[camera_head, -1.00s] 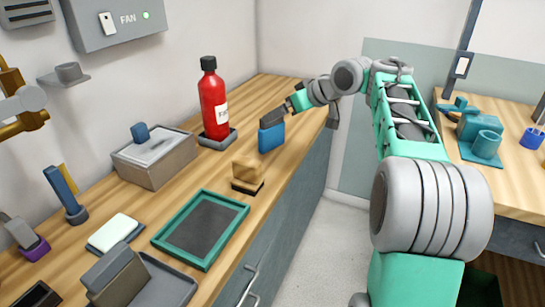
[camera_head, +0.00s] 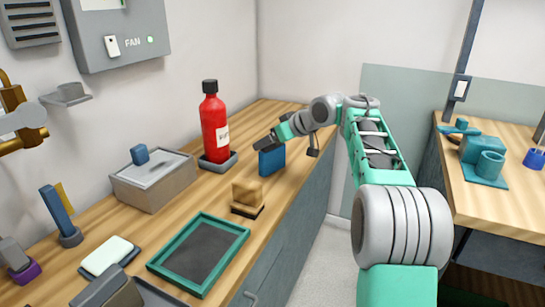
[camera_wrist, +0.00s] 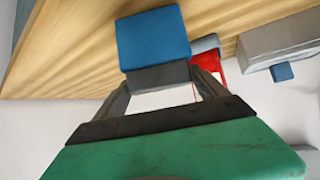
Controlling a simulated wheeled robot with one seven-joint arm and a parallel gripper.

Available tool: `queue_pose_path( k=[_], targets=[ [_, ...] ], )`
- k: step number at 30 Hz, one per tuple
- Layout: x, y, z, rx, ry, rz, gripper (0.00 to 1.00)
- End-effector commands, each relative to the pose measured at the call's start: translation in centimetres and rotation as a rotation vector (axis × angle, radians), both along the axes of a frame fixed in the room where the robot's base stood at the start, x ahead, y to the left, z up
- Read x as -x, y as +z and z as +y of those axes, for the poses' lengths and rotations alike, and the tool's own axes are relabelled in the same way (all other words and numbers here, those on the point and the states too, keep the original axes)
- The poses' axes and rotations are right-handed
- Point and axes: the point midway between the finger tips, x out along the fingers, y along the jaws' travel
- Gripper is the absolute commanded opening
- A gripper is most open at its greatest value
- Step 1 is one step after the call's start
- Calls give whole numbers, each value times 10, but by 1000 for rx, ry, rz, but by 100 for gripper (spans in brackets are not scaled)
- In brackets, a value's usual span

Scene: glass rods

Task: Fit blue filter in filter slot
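The blue filter (camera_head: 271,161) is a blue block near the front edge of the left counter, right of the red bottle. In the wrist view the filter (camera_wrist: 153,37) shows a broad blue face and a dark grey end toward me. My gripper (camera_head: 265,142) is at the filter's top. Its fingers (camera_wrist: 162,82) lie close along both sides of the grey end and look shut on it. I cannot tell whether the filter touches the counter. I cannot make out a filter slot for certain.
The red bottle (camera_head: 214,127) stands just left of the filter. A grey box (camera_head: 152,180) with a blue knob, a tan block (camera_head: 248,196) and a green-rimmed tray (camera_head: 240,240) are nearby. A grey FAN unit (camera_head: 125,25) hangs on the wall. Right counter (camera_head: 515,185) holds teal items.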

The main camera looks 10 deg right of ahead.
Motion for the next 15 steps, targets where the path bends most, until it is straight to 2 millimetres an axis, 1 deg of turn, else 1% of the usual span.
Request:
queue_pose_path(
  k=[1,2,15],
  targets=[
    [0,0,0,0,0,0,78],
    [0,0,0,0,0,0,75],
    [0,0,0,0,0,0,39]
  ],
)
